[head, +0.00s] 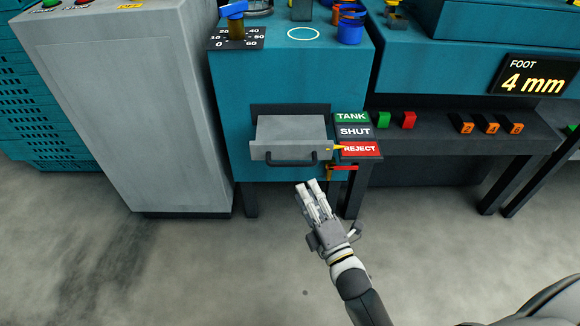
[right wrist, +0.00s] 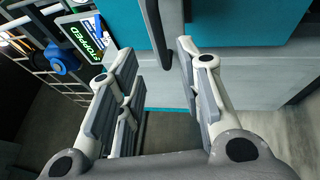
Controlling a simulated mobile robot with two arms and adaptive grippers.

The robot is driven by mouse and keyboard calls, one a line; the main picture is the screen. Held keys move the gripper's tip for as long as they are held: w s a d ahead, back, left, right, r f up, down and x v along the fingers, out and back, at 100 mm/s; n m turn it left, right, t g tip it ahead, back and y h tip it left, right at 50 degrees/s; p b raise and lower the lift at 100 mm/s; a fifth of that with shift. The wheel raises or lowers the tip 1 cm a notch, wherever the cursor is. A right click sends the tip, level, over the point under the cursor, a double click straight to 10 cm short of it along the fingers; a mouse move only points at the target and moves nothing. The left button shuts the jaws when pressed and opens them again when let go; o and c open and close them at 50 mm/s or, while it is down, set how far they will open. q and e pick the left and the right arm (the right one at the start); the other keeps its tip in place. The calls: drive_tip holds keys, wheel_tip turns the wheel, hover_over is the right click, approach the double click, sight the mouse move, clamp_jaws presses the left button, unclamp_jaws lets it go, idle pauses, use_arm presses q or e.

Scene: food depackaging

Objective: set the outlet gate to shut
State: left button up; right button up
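The outlet gate (head: 285,135) is a grey sliding box with a black bar handle (head: 285,162), on the front of the teal machine. Its yellow pointer (head: 337,148) is at the red REJECT label (head: 360,149), below the SHUT label (head: 356,131) and the green TANK label (head: 351,117). My right gripper (head: 313,184) is just below and right of the handle. In the right wrist view the fingers (right wrist: 157,75) are apart, with a dark bar (right wrist: 153,25) ahead between them. Contact with it cannot be told. My left gripper is not in view.
A grey cabinet (head: 125,100) stands left of the gate. A dark bench (head: 440,130) with green, red and orange blocks is to the right. A small red-handled valve (head: 343,168) sits right of the handle. The floor (head: 220,270) in front is clear.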

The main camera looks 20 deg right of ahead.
sight(293, 163)
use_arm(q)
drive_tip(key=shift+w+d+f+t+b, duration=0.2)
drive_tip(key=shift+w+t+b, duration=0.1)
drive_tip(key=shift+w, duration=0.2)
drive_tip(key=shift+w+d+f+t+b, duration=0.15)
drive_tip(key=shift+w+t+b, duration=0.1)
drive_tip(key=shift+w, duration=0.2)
use_arm(e)
drive_tip(key=shift+x, duration=4.85)
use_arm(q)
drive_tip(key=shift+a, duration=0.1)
use_arm(e)
clamp_jaws()
drive_tip(key=shift+f, duration=0.1)
